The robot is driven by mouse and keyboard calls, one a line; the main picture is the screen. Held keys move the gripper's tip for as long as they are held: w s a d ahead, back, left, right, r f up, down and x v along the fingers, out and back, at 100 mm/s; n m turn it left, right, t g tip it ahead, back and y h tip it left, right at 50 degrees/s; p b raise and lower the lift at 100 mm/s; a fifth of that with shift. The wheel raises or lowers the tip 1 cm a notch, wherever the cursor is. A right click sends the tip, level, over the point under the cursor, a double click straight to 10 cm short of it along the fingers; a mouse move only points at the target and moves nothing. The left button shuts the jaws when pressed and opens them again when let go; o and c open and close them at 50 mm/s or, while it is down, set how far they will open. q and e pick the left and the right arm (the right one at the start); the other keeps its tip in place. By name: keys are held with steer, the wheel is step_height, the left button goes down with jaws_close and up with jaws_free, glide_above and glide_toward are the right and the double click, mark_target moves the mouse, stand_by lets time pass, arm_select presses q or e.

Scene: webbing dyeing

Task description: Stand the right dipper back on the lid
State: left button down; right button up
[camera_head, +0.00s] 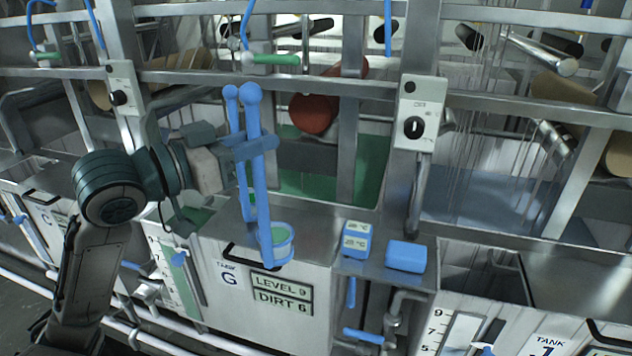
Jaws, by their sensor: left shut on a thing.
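Two blue dippers with ball-topped handles show side by side at picture centre-left. The right dipper (262,195) is nearer and nearly upright, with a cup at its foot that looks green inside. My left gripper (256,146) reaches in from the left and is shut on the right dipper's upper handle. The cup overlaps the front edge of tank G's steel lid (318,236); I cannot tell whether it touches. My right gripper is out of view.
Green liquid (310,186) shows behind the lid. Rails cross above.

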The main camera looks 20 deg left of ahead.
arm_select(q)
steer(key=w+f+p, duration=0.2)
steer(key=w+p, duration=0.1)
steer(key=w, duration=0.5)
steer(key=w+f+p, duration=0.3)
steer(key=w, duration=0.4)
steer(key=shift+w+d, duration=0.35)
steer(key=shift+w, duration=0.05)
steer(key=c, duration=1.8)
jaws_free()
steer(key=shift+f, duration=0.25)
steer(key=o, duration=0.4)
steer(key=shift+c, duration=0.2)
steer(key=shift+o, duration=0.5)
steer(key=shift+r, duration=0.1)
steer(key=shift+r+p, duration=0.1)
steer(key=shift+p, duration=0.2)
steer(key=shift+s+a, duration=0.1)
